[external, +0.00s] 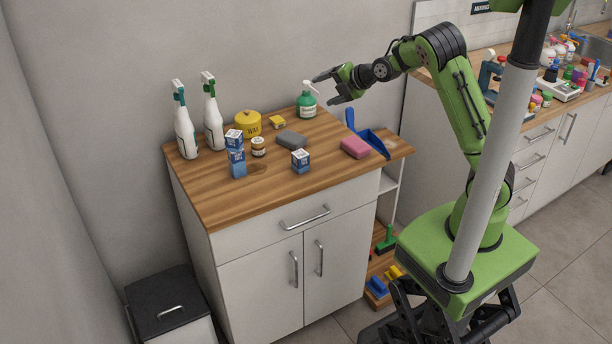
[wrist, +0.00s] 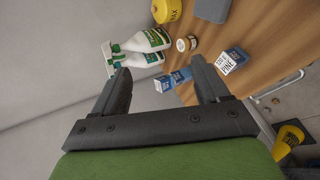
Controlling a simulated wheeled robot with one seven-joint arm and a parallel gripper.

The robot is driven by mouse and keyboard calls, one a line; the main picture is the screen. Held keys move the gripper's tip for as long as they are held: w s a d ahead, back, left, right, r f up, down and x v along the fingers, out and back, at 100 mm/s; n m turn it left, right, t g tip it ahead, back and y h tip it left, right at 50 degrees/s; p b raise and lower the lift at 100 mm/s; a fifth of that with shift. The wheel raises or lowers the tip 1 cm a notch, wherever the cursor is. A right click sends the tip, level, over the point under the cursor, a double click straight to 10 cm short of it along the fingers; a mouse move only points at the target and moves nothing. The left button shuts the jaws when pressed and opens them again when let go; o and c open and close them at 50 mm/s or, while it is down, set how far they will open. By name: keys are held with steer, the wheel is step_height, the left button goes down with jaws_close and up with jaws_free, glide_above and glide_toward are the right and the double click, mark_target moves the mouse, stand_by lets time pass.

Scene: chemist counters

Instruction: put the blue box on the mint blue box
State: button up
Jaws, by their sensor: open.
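On the wooden counter top, a blue box with white labels (external: 234,141) appears to rest on a lighter blue box (external: 238,167), slightly offset. The pair also shows in the wrist view, upper box (wrist: 163,85) at left and lower box (wrist: 181,76) at right. Another blue box with a white top (external: 300,162) stands apart to the right; it also shows in the wrist view (wrist: 233,61). I cannot tell for certain which box is the mint blue one. My gripper (external: 326,90) is open and empty, raised near the green bottle, away from the boxes.
Two white spray bottles (external: 185,135) stand left of the boxes. A yellow wax tin (external: 248,122), small jar (external: 258,147), grey sponge (external: 291,140), pink sponge (external: 356,147) and green pump bottle (external: 306,104) share the counter. The front of the counter top is clear.

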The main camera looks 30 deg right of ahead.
steer(key=s+d+r+m+g+h, duration=0.1)
steer(key=s+d+m, duration=0.2)
steer(key=s+m, duration=0.5)
steer(key=s+d+r+m+g+h, duration=0.1)
steer(key=s+d+m, duration=0.3)
steer(key=s+m, duration=0.4)
steer(key=s+d+r+m+g+h, duration=0.2)
steer(key=s+m, duration=0.7)
steer(key=s, duration=1)
steer(key=shift+s+d+g+h, duration=0.15)
steer(key=shift+d+g+h, duration=0.3)
steer(key=shift+d, duration=0.5)
